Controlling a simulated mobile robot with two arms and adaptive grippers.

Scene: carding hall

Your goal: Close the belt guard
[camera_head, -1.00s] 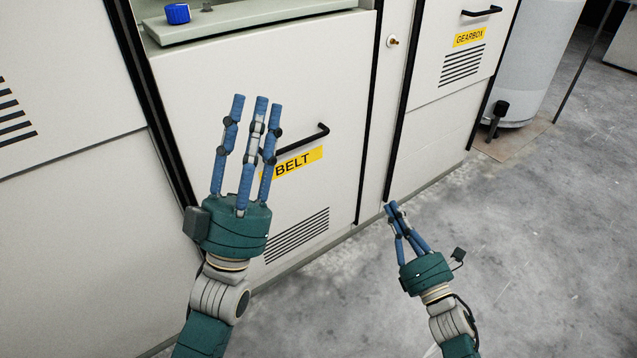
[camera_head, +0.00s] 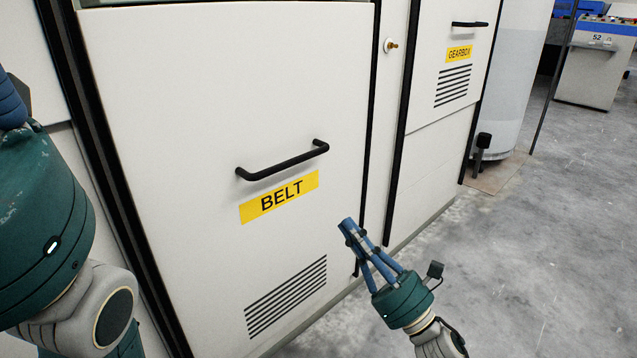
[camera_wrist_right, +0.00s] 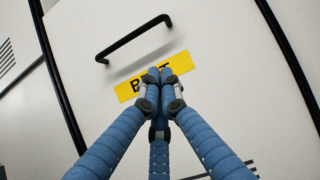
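The belt guard (camera_head: 215,100) is a large white panel with a black bar handle (camera_head: 283,160), a yellow BELT label (camera_head: 280,197) and vent slots low down. It looks about flush with its frame; I cannot tell whether a small gap remains. My right gripper (camera_head: 347,225) is in front of the guard's lower right part, its fingers drawn together and empty. In the right wrist view its fingertips (camera_wrist_right: 163,75) meet in front of the label, below the handle (camera_wrist_right: 133,38). My left gripper (camera_head: 12,105) is at the left edge, mostly cut off, its fingertips out of view.
A white panel with a yellow GEARBOX label (camera_head: 459,54) stands to the right, beyond a narrow post with a brass-coloured knob (camera_head: 390,45). A pale cylinder (camera_head: 510,70) stands further right. The grey floor (camera_head: 540,260) at right is clear.

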